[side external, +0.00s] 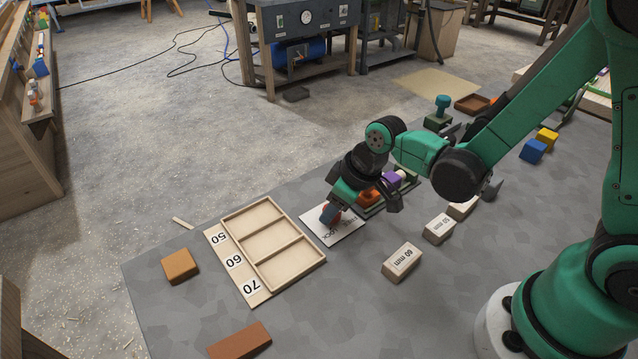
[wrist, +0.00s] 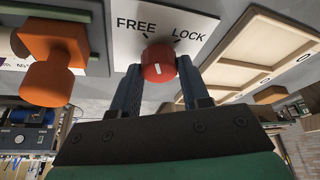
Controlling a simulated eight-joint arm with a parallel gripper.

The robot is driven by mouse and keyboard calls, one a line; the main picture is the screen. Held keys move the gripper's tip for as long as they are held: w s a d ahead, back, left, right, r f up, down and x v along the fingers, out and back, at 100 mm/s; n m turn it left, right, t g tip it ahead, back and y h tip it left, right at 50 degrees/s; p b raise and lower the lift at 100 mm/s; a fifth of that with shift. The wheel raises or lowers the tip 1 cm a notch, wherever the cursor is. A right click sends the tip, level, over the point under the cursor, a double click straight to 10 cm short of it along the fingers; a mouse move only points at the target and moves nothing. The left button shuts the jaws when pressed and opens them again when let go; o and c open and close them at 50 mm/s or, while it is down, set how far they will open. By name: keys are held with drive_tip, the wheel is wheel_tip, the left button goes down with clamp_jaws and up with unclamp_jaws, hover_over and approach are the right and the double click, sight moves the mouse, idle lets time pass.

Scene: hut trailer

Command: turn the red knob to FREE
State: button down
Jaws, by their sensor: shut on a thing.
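The red knob (wrist: 158,64) stands on a white plate (wrist: 202,18) marked FREE on the left and LOCK on the right in the wrist view. A short white line shows on the knob's face; I cannot tell surely which mark it is turned to. My gripper (wrist: 160,82) has one finger on each side of the knob and is shut on it. In the side external view my gripper (side external: 330,214) is down at the plate (side external: 343,236), and the red knob (side external: 335,208) is mostly hidden behind the fingers.
A wooden tray (side external: 299,271) with three empty compartments labelled 50, 60 and 70 lies left of the plate. Orange (side external: 368,195) and purple (side external: 392,181) pieces stand close behind my gripper. Labelled wooden blocks (side external: 402,262) lie to the right. A brown block (side external: 240,340) lies in front.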

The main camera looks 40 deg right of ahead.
drive_tip(key=shift+n+g+y, duration=0.5)
drive_tip(key=shift+n+y, duration=0.1)
drive_tip(key=shift+n, duration=1.3)
drive_tip(key=shift+c, duration=2.1)
unclamp_jaws()
drive_tip(key=shift+v, duration=2.8)
drive_tip(key=shift+d, duration=0.1)
